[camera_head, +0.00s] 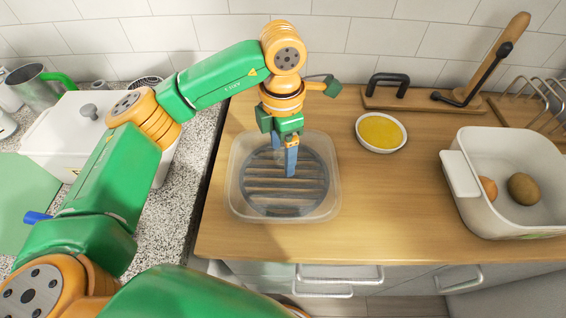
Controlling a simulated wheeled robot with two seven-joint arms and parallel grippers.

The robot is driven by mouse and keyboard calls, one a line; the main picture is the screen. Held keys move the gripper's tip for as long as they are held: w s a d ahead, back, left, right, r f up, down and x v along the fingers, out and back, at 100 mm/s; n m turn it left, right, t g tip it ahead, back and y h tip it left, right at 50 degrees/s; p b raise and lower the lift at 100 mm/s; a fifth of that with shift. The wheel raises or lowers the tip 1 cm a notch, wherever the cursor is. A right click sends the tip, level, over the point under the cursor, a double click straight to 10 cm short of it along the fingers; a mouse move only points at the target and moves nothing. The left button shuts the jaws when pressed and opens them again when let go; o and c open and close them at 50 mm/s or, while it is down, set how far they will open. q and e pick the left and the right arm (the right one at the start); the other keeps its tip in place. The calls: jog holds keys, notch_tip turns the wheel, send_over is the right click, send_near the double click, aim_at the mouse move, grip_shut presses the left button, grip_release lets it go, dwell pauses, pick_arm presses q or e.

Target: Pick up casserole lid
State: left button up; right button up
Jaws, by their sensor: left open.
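A white, box-like piece with a grey knob (89,111) on top stands on the speckled counter at the left, partly hidden by my left arm; it looks like a lidded dish, and I cannot tell whether its top is the casserole lid. A white open casserole (463,190) stands at the right with no lid on it. My left gripper (290,168) is open and points down, far to the right of the knob. It is over or inside a clear plastic tub (236,205) holding a dark, round, slatted piece (262,186). My right gripper is out of view.
A brown potato (524,188) and a smaller orange-brown item (487,188) lie in the casserole. A yellow-filled bowl (381,131), a wooden board (410,101) and a wire rack (548,98) are nearby. A metal mug (38,87) stands far left. The wood in front of the bowl is clear.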

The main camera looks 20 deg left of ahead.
pick_arm(q)
jog(key=shift+w+f, duration=0.1)
jog(key=shift+w, duration=0.05)
grip_shut()
dwell(0.4)
